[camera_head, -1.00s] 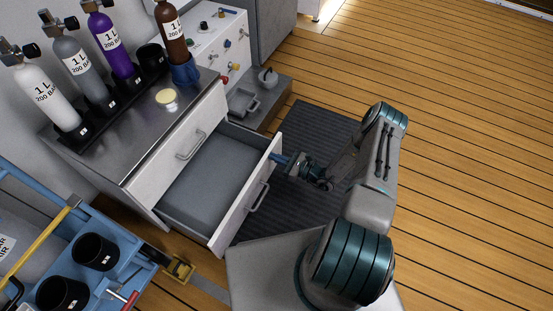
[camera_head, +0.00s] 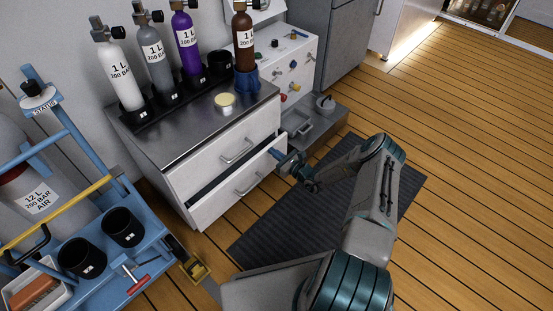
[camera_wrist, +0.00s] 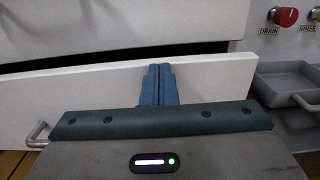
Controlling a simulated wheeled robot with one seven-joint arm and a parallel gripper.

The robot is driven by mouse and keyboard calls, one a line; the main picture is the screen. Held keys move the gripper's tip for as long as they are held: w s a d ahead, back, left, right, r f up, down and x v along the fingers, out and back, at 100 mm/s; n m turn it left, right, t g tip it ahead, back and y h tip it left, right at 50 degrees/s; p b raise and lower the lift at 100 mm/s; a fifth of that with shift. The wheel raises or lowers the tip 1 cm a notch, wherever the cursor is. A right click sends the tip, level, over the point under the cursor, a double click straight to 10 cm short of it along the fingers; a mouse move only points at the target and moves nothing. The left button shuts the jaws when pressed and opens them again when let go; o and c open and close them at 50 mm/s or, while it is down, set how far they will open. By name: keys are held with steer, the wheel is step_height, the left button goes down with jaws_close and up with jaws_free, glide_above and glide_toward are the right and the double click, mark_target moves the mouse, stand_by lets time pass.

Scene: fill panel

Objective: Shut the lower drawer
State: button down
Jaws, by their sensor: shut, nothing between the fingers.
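The lower drawer (camera_head: 229,196) of the white cabinet is nearly shut, with a narrow dark gap behind the top of its front. In the wrist view its white front (camera_wrist: 100,90) stands slightly askew below the dark gap. My gripper (camera_head: 279,154) is shut and empty, its blue fingertips at the right end of the drawer front. In the wrist view the closed fingers (camera_wrist: 157,72) reach the upper part of the front and appear to touch it. The drawer handle (camera_head: 249,184) is to the left of my gripper. The upper drawer (camera_head: 230,145) is shut.
Several gas bottles stand in a black rack on the steel cabinet top (camera_head: 190,131). A blue cart (camera_head: 140,262) stands at the left. A white panel with knobs (camera_head: 290,65) and a grey tray (camera_head: 300,124) are at the right. A dark mat (camera_head: 290,224) lies in front.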

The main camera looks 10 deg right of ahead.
steer(key=shift+w+a, duration=0.2)
steer(key=shift+d, duration=0.1)
